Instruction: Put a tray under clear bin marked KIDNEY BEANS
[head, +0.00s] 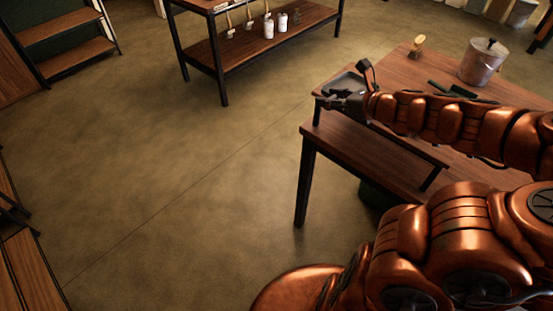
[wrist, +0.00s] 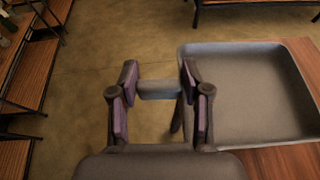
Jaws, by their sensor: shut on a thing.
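A grey shallow tray (wrist: 250,95) with raised walls fills the right of the wrist view, at the wooden table's edge. In the head view it is a small dark shape (head: 345,84) at the table's far left corner, partly hidden by my gripper. My gripper (wrist: 158,88) has its two fingers on a short grey piece at the tray's left side, seemingly its handle. In the head view my gripper (head: 342,103) is at that same corner. The tray looks empty. I cannot make out a bin marked KIDNEY BEANS.
On the wooden table (head: 400,68) stand a clear lidded bucket (head: 482,64), a brush (head: 417,46) and dark items. A shelf rack (head: 270,40) with white bottles stands at the back. Several containers (head: 508,11) are at the top right. The floor (head: 180,170) at left is clear.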

